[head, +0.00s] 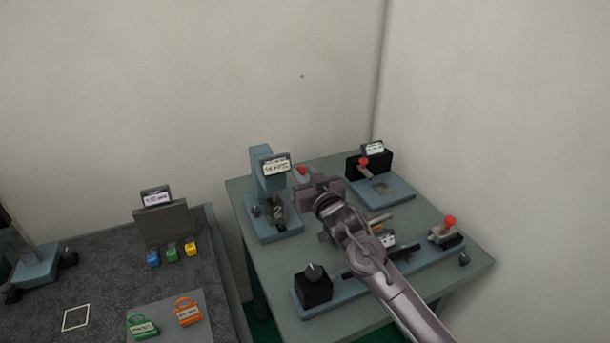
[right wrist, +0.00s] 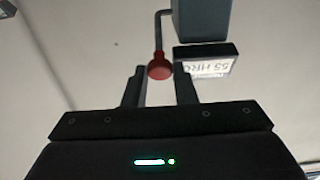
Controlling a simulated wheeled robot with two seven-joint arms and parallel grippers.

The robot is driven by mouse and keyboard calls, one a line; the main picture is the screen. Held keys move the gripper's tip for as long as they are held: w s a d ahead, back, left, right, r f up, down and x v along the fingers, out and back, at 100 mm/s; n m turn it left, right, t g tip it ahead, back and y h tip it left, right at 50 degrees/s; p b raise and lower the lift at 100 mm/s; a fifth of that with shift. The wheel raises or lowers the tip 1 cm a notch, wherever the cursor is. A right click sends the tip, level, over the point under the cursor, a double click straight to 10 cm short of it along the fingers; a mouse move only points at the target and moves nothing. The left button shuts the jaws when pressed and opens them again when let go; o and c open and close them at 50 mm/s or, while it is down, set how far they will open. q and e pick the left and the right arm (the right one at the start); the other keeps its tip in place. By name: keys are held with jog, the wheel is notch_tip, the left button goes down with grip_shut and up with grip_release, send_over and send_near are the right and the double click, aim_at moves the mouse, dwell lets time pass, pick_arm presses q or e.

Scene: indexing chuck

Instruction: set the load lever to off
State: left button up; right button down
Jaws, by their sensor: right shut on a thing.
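The load lever is a bent grey rod with a red ball knob (right wrist: 160,68); it comes from the side of a blue-grey tester. In the head view the red knob (head: 301,170) shows just right of the tester column (head: 265,178). My right gripper (head: 304,181) reaches over the table to it. In the right wrist view the two dark fingers (right wrist: 160,84) are closed on the knob, one on each side. The lever's off mark cannot be made out. My left gripper is not in view.
The tester's label (head: 276,165) faces forward. On the same green table (head: 244,223) stand a black block with another red knob (head: 363,161) and a long blue fixture with a third (head: 449,221). A dark bench with coloured blocks and tags (head: 188,311) is on the left.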

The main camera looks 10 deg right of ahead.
jog(key=shift+w+r, duration=0.3)
jog(key=shift+r, duration=0.65)
jog(key=c, duration=1.2)
grip_release()
jog(key=shift+a, duration=0.1)
jog(key=shift+f, duration=0.1)
jog(key=shift+b+v, duration=0.85)
jog(key=shift+v, duration=3.05)
